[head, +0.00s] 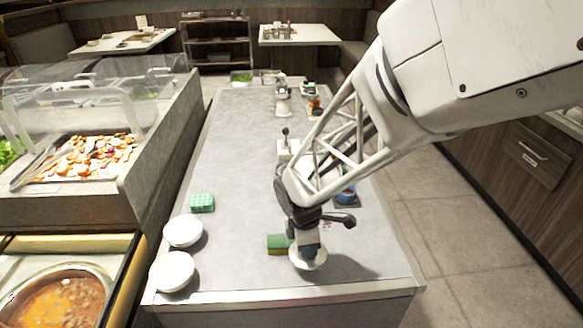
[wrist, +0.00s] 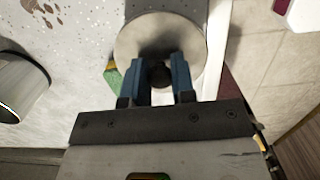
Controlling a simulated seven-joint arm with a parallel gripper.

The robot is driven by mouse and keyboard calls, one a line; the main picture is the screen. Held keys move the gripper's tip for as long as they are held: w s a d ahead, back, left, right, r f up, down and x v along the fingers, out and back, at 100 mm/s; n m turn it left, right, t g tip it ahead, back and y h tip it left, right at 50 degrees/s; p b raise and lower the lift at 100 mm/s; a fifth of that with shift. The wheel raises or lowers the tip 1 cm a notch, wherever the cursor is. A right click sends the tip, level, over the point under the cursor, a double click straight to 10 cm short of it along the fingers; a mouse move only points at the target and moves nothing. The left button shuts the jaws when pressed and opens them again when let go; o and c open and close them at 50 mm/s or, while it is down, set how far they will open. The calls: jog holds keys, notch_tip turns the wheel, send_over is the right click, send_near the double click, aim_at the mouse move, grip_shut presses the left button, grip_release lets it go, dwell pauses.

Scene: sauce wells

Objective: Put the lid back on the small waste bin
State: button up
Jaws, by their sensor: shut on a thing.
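My gripper (head: 308,247) points down over the near part of the grey counter. In the wrist view its blue fingers (wrist: 160,78) are shut on the dark knob of a round grey lid (wrist: 155,25). The lid also shows as a pale disc (head: 312,264) under the gripper in the head view. Whether it touches anything below is hidden. A grey round-walled vessel (wrist: 22,95) is cut off at the left of the wrist view; I cannot tell whether it is the small waste bin.
A green and yellow sponge (head: 277,245) lies just left of the lid. Two white round bowls (head: 183,231) (head: 174,271) stand at the counter's left edge, near a green block (head: 202,203). A blue item (head: 347,196) is behind my gripper. The counter's left middle is clear.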

jog(key=w+r, duration=0.3)
jog(key=w, duration=0.5)
jog(key=w+r, duration=0.4)
jog(key=w, duration=0.5)
jog(key=w+a+r, duration=0.1)
jog(key=w+r, duration=0.2)
jog(key=w, duration=0.6)
jog(key=shift+r, duration=0.25)
jog(key=shift+a+f, duration=0.1)
jog(key=shift+f, duration=0.1)
jog(key=shift+f, duration=3)
jog(key=shift+f, duration=0.2)
jog(key=o, duration=1)
jog(key=shift+o, duration=0.4)
jog(key=o, duration=0.4)
